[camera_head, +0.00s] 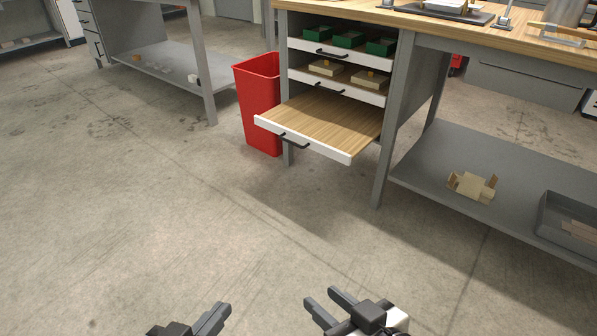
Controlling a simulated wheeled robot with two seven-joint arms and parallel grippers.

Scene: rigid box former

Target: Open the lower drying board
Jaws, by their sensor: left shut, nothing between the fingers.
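The lower drying board (325,120) is a bare wooden pull-out board with a white front edge and a black handle (294,141). It sticks well out of the bench's left bay, below two other boards. My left gripper (222,308) is at the bottom of the view, shut and empty, well apart from the board. My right gripper (323,297) is to its right, with its fingers apart and nothing between them, also away from the handle.
The upper board (333,54) carries green boxes and the middle board (345,90) carries tan boxes. A red bin (258,100) stands left of the bench. A lower shelf (420,172) at right holds a cardboard piece (472,186) and a grey tray (560,235). The floor in front is clear.

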